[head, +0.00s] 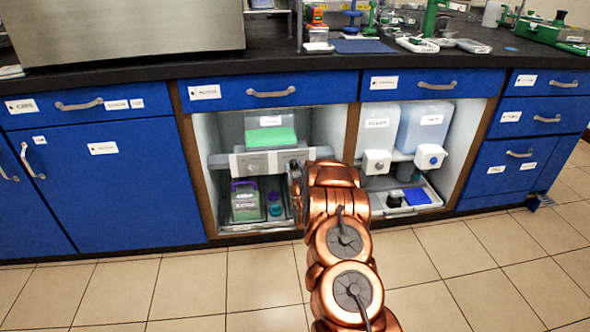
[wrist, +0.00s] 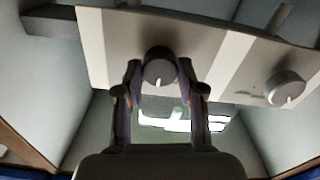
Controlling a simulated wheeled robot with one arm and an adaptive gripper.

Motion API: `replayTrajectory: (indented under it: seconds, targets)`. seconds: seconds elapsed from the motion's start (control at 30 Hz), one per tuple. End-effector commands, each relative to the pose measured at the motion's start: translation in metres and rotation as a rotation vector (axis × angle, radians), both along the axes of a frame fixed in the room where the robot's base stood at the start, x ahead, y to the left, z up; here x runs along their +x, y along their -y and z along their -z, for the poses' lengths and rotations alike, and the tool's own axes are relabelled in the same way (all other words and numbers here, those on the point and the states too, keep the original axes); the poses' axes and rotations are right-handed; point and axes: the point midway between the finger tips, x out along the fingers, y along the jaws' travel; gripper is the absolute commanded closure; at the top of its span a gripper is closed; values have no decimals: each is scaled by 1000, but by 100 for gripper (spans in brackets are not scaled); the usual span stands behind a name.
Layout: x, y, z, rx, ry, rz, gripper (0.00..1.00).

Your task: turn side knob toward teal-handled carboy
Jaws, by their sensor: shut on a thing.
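A grey panel (head: 238,163) with pale strips spans the open left bay, and it fills the top of the wrist view (wrist: 214,30). A round dark knob (wrist: 159,70) on it sits between the fingertips of my gripper (wrist: 160,90), which is shut on it. The knob's white mark points down in the wrist view. A second grey knob (wrist: 284,91) is to the right in the wrist view. A teal part (head: 274,197) shows low in the bay; whether it is the carboy's handle is unclear. In the head view my arm hides the gripped knob.
A purple-handled container (head: 246,206) with green contents stands under the panel. A clear vessel with green liquid (head: 270,137) is above it. The right bay holds two carboys (head: 424,127) with white taps over a tray (head: 405,207). Blue drawers and the tiled floor surround the bays.

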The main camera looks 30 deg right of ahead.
Motion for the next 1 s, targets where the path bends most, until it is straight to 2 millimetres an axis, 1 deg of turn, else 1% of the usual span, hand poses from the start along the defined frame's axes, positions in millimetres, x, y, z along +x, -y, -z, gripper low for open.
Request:
replayTrajectory:
  seconds: [0.17,0.37,1.0]
  targets:
    - [0,0,0,26,10,0,96]
    - [-1,0,0,116,45,2,96]
    - [-1,0,2,585,243,1,96]
